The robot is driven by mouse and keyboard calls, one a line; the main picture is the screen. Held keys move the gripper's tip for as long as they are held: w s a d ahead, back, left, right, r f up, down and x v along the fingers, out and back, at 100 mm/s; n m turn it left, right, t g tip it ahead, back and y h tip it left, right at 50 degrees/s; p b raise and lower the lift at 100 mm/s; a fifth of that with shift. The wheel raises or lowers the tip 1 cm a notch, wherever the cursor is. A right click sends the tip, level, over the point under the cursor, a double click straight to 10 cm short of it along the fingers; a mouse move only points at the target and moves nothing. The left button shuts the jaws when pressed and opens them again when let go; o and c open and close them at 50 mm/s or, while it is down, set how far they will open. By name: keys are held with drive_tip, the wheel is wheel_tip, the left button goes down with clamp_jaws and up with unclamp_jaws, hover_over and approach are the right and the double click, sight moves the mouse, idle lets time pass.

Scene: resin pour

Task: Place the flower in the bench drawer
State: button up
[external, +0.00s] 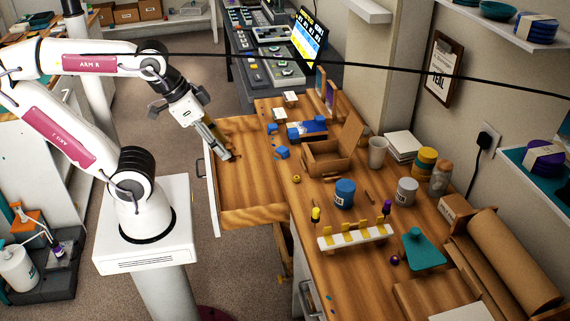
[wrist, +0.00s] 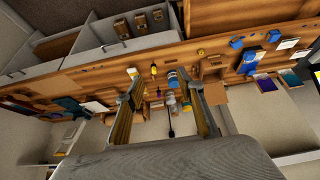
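A small yellow round thing with a dark centre (external: 296,179), which may be the flower, lies on the bench near its drawer-side edge. My gripper (external: 226,156) hangs over the drawer, apart from the yellow thing. In the wrist view its fingers (wrist: 160,84) are spread, with nothing seen held between them.
A blue jar (external: 344,193) stands just right of the yellow thing, and a cardboard box (external: 322,160) behind it. Blue blocks (external: 282,153) lie near the edge. A white rack (external: 355,237) with yellow strips stands in front. A black cable crosses above the bench.

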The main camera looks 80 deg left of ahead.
drive_tip(key=w+d+r, duration=0.2)
drive_tip(key=w+d, duration=0.1)
drive_tip(key=w, duration=0.9)
drive_tip(key=g, duration=0.2)
hover_over(395, 260)
drive_tip(key=s+a, duration=0.1)
drive_tip(key=s, duration=0.2)
wheel_tip(395, 260, down, 23)
drive_tip(key=shift+a, duration=0.1)
drive_tip(key=shift+x, duration=1.3)
drive_tip(key=shift+f, duration=0.1)
